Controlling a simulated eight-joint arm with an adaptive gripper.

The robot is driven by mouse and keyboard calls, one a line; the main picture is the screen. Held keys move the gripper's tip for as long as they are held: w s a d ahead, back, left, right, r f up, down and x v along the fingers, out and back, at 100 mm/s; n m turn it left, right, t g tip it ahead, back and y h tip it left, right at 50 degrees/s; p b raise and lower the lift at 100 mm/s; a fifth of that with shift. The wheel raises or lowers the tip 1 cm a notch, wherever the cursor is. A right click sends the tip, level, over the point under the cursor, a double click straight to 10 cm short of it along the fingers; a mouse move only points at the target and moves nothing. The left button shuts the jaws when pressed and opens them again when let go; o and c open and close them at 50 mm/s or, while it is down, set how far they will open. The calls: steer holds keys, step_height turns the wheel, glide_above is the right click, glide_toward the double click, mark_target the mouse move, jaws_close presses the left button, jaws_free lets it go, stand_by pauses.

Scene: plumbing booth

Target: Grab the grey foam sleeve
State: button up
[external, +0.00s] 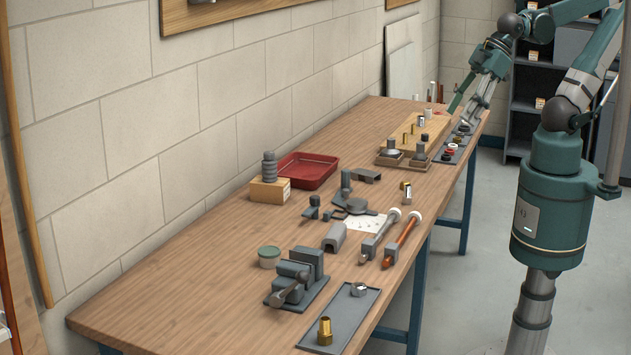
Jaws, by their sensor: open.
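My gripper (459,113) is at the far end of the bench, pointing down above the dark tray there, with its jaws open. I see no thing held between the fingers, though they are small here. Another grey channel-shaped piece (366,174) lies farther back, right of the red tray. I cannot tell for sure which is foam. Both are well apart from my gripper.
A red tray (322,161), a wooden block with stacked grey rings (269,170), a vise (297,280) and two long tools (401,240) stand on the bench. A dark front tray (350,318) holds a brass fitting (325,331). The front left bench top is clear.

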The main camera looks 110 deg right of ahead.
steer(key=w+d+n+g+b, duration=0.1)
steer(key=w+n+g, duration=0.15)
steer(key=w, duration=0.75)
steer(key=n+g+b, duration=0.4)
steer(key=n, duration=0.3)
glide_above(335, 230)
step_height(335, 230, down, 27)
steer(key=shift+s+a, duration=0.1)
steer(key=shift+f+n, duration=0.25)
steer(key=shift+f, duration=0.2)
steer(key=shift+f+b, duration=0.3)
steer(key=shift+f, duration=0.95)
steer(key=shift+f, duration=0.1)
